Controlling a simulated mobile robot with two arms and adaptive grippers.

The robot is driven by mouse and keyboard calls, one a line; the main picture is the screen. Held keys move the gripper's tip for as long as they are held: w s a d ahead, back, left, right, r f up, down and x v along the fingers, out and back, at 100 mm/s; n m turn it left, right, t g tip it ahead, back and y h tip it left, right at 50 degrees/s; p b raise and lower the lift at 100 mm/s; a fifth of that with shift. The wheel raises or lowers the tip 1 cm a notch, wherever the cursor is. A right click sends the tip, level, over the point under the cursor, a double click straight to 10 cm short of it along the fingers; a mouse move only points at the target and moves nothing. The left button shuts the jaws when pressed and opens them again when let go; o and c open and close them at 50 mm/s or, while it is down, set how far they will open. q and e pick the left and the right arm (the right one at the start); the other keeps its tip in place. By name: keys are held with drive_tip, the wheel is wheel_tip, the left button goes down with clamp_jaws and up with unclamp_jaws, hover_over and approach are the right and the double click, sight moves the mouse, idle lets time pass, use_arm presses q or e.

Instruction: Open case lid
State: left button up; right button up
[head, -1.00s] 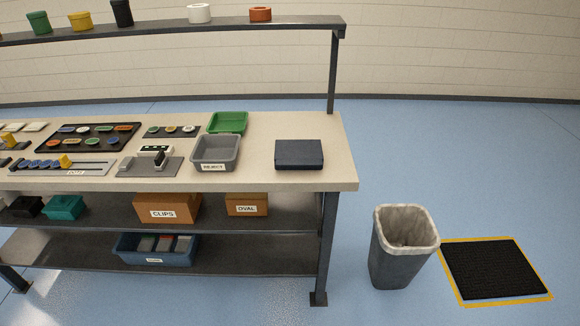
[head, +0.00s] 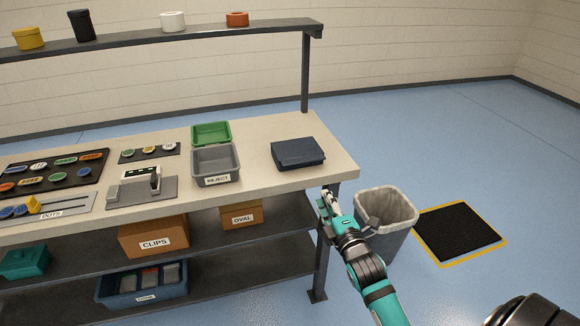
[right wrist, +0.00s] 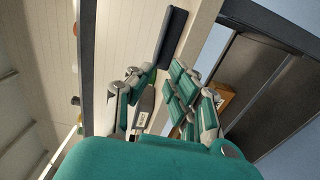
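The case (head: 298,152) is a flat dark blue box lying on the right end of the bench top, and its lid looks closed. In the right wrist view the case (right wrist: 172,35) shows as a dark strip beyond the fingertips. My right gripper (head: 327,198) is just off the bench's front right corner, in front of and below the case, apart from it. In the right wrist view its fingers (right wrist: 154,82) are spread with nothing between them. My left gripper is not in view.
The bench top (head: 250,182) is bare around the case. A grey REJECT bin (head: 215,165) and a green bin (head: 211,133) stand left of it. A shelf post (head: 306,75) rises behind. A waste bin (head: 386,210) stands on the floor near my right arm.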

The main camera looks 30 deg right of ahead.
approach(298, 151)
drive_tip(key=x, duration=0.3)
drive_tip(key=shift+d+f, duration=0.2)
drive_tip(key=shift+f, duration=0.05)
clamp_jaws()
